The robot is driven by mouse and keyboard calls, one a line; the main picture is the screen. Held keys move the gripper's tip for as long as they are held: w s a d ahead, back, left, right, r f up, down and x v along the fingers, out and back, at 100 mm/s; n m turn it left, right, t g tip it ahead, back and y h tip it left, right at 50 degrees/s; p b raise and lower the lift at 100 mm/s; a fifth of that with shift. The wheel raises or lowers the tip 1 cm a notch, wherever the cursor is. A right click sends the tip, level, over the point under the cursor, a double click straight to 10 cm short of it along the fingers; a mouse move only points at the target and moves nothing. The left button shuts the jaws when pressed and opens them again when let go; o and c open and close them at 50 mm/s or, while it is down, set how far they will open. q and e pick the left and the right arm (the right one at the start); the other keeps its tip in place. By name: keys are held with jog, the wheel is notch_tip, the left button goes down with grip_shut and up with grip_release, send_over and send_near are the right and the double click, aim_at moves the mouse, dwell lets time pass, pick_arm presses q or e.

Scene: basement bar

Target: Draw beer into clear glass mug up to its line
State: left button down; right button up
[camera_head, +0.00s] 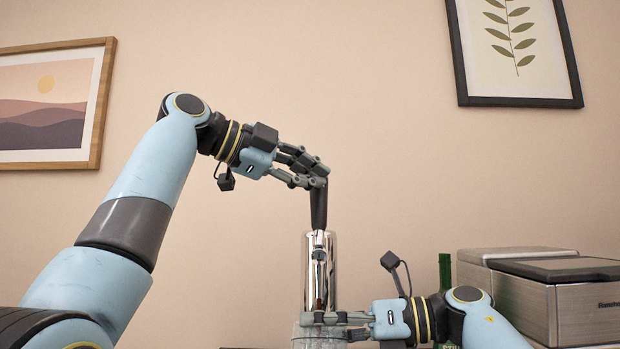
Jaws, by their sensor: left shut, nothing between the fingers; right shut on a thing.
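A chrome beer tap tower (333,262) stands at the bottom centre, with a black tap handle (319,208) rising above it. My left gripper (318,177) is shut and empty, its fingertips at the top of the handle; I cannot tell whether they touch it. The clear glass mug (308,337) shows only in part at the bottom edge, in front of the tower. My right gripper (312,318) comes in from the right and is shut on the mug near its upper part. The mug's line, its lower part and any beer inside cannot be made out.
A steel machine with a dark top (580,305) stands at the lower right, with another metal box behind it. A green bottle (445,275) stands behind my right arm. Two framed pictures hang on the wall. The space left of the tower looks clear.

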pick_arm(q)
jog(key=shift+a, duration=0.1)
dwell(0.6)
jog(key=s+d+v, duration=0.1)
jog(key=s+v, duration=0.1)
jog(key=v, duration=1)
jog(key=shift+s+r, duration=0.25)
jog(key=shift+r, duration=0.2)
jog(key=shift+r, duration=0.1)
dwell(0.7)
